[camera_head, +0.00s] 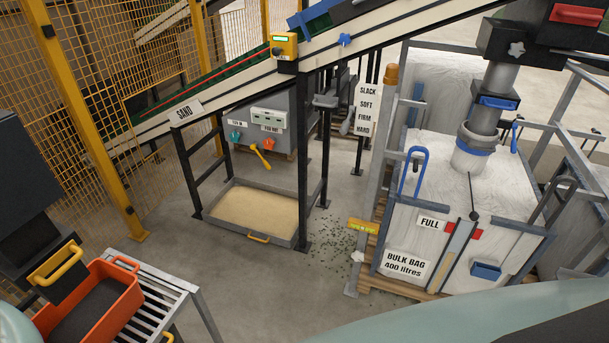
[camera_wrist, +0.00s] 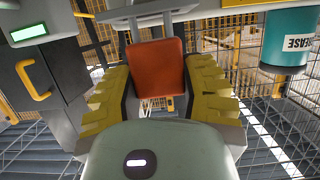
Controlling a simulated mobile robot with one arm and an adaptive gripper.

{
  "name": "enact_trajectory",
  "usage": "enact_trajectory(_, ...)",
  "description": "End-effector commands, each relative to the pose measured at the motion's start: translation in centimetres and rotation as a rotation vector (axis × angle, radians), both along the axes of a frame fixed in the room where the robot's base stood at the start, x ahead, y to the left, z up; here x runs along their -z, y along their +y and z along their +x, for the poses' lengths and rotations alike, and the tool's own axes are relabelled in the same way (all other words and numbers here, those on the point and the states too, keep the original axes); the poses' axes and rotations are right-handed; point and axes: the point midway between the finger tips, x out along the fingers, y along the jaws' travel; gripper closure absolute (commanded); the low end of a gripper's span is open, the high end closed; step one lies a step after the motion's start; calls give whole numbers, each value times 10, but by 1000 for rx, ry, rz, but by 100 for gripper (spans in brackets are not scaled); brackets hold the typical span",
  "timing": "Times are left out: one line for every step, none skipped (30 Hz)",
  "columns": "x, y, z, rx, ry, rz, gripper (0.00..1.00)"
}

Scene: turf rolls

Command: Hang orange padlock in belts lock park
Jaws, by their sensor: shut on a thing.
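The orange padlock (camera_wrist: 158,68) shows in the wrist view between the yellow ridged fingers of my gripper (camera_wrist: 160,80). My gripper is shut on the padlock's body. Its pale grey shackle (camera_wrist: 150,20) points to the top of the picture, and its upper end is not clear. In the head view my gripper and the held padlock are not visible. A grey panel (camera_head: 265,121) there carries small labels, with a teal piece (camera_head: 234,136) and an orange piece (camera_head: 268,144) below them. I cannot tell which thing is the belts lock park.
In the head view, a sand tray (camera_head: 285,238) lies on the floor and a bulk bag frame (camera_head: 407,268) stands right. An orange crate (camera_head: 125,264) sits lower left. In the wrist view, a dark cabinet (camera_wrist: 58,75) is left and a teal cylinder (camera_wrist: 286,52) upper right.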

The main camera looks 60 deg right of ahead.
Motion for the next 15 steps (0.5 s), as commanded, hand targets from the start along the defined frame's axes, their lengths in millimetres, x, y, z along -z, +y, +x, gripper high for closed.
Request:
enact_trajectory(2, 0, 0, 0, -1, 1, 96)
enact_trajectory(2, 0, 0, 0, -1, 1, 96)
enact_trajectory(3, 0, 0, 0, -1, 1, 96)
enact_trajectory(4, 0, 0, 0, -1, 1, 96)
enact_trajectory(4, 0, 0, 0, -1, 1, 96)
enact_trajectory(5, 0, 0, 0, -1, 1, 96)
enact_trajectory(6, 0, 0, 0, -1, 1, 96)
enact_trajectory(6, 0, 0, 0, -1, 1, 96)
enact_trajectory(7, 0, 0, 0, -1, 1, 96)
enact_trajectory(8, 0, 0, 0, -1, 1, 96)
enact_trajectory(8, 0, 0, 0, -1, 1, 96)
enact_trajectory(9, 0, 0, 0, -1, 1, 96)
enact_trajectory(9, 0, 0, 0, -1, 1, 96)
enact_trajectory(10, 0, 0, 0, -1, 1, 96)
enact_trajectory(11, 0, 0, 0, -1, 1, 96)
